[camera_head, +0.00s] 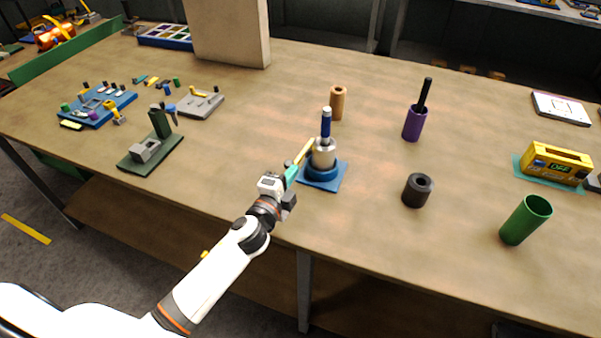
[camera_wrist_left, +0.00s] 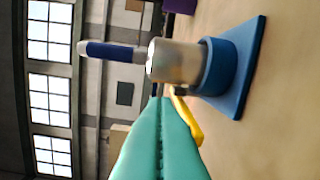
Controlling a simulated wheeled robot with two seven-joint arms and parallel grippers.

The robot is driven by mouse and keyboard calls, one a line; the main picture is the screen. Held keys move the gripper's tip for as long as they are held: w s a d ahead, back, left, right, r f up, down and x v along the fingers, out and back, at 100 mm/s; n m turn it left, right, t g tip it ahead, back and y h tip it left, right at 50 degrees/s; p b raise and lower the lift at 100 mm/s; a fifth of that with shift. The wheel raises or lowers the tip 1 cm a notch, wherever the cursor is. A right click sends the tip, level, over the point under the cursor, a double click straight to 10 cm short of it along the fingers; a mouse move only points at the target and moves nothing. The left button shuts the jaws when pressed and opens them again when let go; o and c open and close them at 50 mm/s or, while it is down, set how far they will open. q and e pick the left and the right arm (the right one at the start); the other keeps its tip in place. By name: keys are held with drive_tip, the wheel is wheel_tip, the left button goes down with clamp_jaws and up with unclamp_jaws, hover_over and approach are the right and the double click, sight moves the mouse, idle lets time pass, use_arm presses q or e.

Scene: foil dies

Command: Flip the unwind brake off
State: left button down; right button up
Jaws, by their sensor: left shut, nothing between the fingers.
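A silver cylinder (camera_head: 324,153) with an upright blue handle (camera_head: 326,122) stands in a blue ring on a blue square base (camera_head: 322,178) near the table's front middle. A yellow lever (camera_head: 303,152) sticks out at its left side. I cannot tell for sure that this is the unwind brake. My left gripper (camera_head: 291,172), with teal fingers, is shut and empty beside the lever. In the left wrist view the shut fingertips (camera_wrist_left: 162,104) are close to the yellow lever (camera_wrist_left: 185,118), below the silver cylinder (camera_wrist_left: 175,62); contact is unclear. My right gripper is not in view.
Right of the base stand a black roll (camera_head: 417,190), a green tube (camera_head: 526,220), a purple holder (camera_head: 413,123) and a yellow box (camera_head: 556,160) with a small display. A tan roll (camera_head: 338,103) is behind. A dark green fixture (camera_head: 150,152) stands left; bare table lies between.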

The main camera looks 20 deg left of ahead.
use_arm(q)
drive_tip(key=w+a+m+g+h, duration=0.1)
drive_tip(key=a+m+h, duration=0.2)
drive_tip(key=a+h, duration=0.2)
drive_tip(key=shift+w+a+m, duration=0.3)
drive_tip(key=shift+a, duration=0.75)
drive_tip(key=shift+w+a+r, duration=0.1)
drive_tip(key=shift+r, duration=0.1)
